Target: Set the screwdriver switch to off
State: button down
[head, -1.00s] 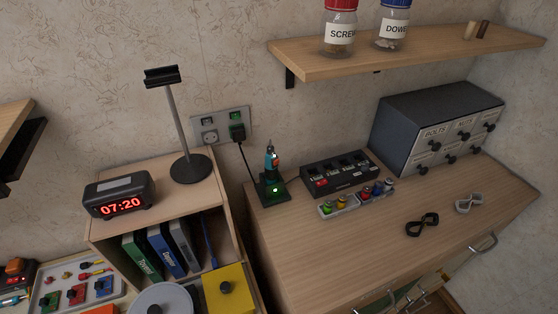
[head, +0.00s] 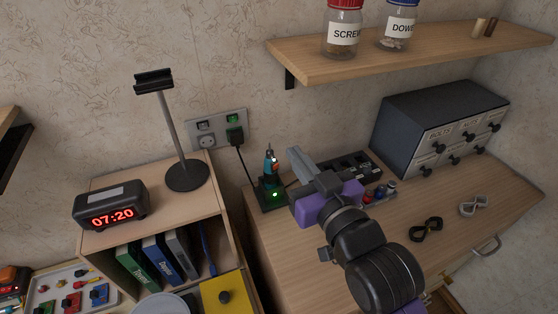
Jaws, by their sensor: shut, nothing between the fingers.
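A teal and black screwdriver (head: 270,163) stands upright in its dark charging base (head: 271,194), where a green light shows. A black plug (head: 235,136) sits in the right socket of the grey wall plate (head: 217,129), and a black cord runs from it down toward the base. Above the plug is a switch (head: 232,119) showing green. The left switch (head: 205,125) looks dark, over an empty socket. My gripper (head: 294,153) is shut and empty. Its tips point up and left, right of the screwdriver in the picture and apart from the wall plate.
A black phone stand (head: 176,130) and a clock (head: 111,207) stand on the left cabinet. A shelf with jars (head: 343,34) hangs above. Drawers (head: 440,125) stand at the back right.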

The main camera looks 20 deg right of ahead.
notch_tip(320, 180, down, 5)
jog(key=g, duration=0.3)
jog(key=p, duration=0.2)
send_over(274, 158)
jog(key=s, duration=0.4)
jog(key=f, duration=0.2)
jog(key=shift+w+f, duration=0.15)
jog(key=shift+f, duration=0.95)
jog(key=shift+w+f, duration=0.1)
jog(key=shift+f, duration=0.95)
